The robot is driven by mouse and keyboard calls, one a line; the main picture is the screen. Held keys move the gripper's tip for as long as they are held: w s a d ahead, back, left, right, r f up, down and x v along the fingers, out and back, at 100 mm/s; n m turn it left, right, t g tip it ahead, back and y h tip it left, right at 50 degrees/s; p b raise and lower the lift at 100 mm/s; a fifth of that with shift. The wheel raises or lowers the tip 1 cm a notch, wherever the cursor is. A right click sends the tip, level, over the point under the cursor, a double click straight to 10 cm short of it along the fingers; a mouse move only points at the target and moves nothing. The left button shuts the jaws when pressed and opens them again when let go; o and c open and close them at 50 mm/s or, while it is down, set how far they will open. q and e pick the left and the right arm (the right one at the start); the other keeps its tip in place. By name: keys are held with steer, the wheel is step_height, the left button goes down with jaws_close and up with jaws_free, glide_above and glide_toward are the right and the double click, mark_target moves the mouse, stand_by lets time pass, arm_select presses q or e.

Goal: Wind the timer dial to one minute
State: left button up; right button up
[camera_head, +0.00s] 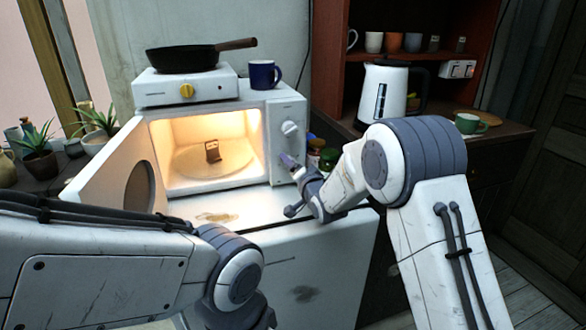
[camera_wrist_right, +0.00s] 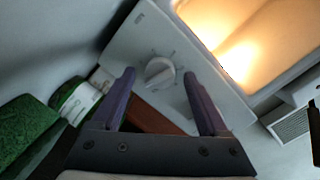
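The white microwave (camera_head: 225,109) stands on a white counter with its door (camera_head: 118,178) swung open to the left and its inside lit. Its right panel carries a white upper dial (camera_head: 289,128); the lower part of the panel is partly covered by my right gripper (camera_head: 290,160). In the right wrist view a round white dial (camera_wrist_right: 160,73) with tick marks shows between and beyond the fingertips of my right gripper (camera_wrist_right: 158,76). This gripper is open, and its fingers do not visibly touch the dial. I cannot tell its exact setting. My left gripper is out of view.
A brown item (camera_head: 212,151) stands inside the microwave. A hotplate (camera_head: 160,90) with a black pan (camera_head: 185,58) and a blue mug (camera_head: 263,75) sit on top. Jars (camera_head: 328,160) stand close right of the microwave; a kettle (camera_head: 382,97) stands behind.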

steer(key=shift+a+f, duration=0.1)
steer(key=shift+s, duration=0.45)
steer(key=v, duration=0.9)
steer(key=shift+s+d+b, duration=0.25)
steer(key=shift+b, duration=0.15)
